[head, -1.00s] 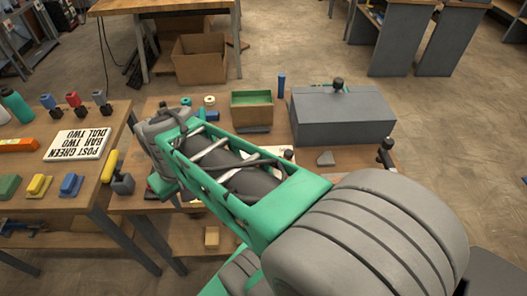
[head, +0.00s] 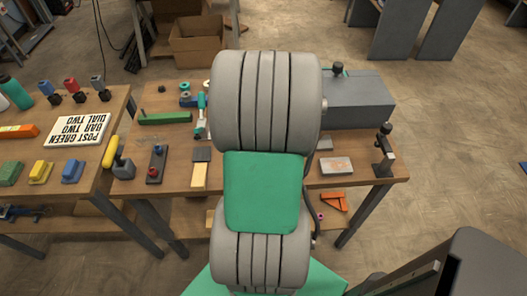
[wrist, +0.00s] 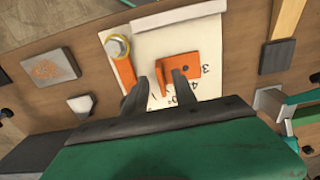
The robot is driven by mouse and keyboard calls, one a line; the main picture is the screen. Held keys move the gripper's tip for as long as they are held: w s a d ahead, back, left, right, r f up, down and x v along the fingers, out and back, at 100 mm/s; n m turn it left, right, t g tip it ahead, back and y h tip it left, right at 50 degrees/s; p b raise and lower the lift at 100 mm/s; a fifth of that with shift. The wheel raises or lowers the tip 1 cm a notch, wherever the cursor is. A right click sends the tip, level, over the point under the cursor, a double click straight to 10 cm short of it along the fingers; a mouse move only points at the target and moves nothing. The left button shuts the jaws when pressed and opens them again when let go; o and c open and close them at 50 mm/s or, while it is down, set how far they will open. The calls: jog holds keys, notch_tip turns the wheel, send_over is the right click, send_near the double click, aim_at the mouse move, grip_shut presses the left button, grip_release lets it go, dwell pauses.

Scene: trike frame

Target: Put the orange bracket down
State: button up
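The orange bracket (wrist: 181,66) shows in the wrist view on a white sheet (wrist: 205,30) with black markings, on the wooden table. It has a flat plate and a raised flange. My gripper (wrist: 160,76) is at the bracket, its two dark fingers apart on either side of the flange. A clear gap shows between the fingers. The right finger hides part of the plate. I cannot tell whether either finger touches the bracket. In the head view my arm hides the sheet, this bracket and my gripper.
On the sheet lie an orange strip (wrist: 125,73) and a yellow ring (wrist: 117,46). A grey block (wrist: 50,67) and a dark block (wrist: 276,57) lie beside it. A grey toolbox (head: 358,100) stands at the table's back right. Another orange piece (head: 334,201) is on the lower shelf.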

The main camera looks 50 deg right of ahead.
notch_tip(320, 180, down, 2)
grip_shut()
dwell(0.4)
jog(key=shift+w, duration=0.1)
dwell(1.0)
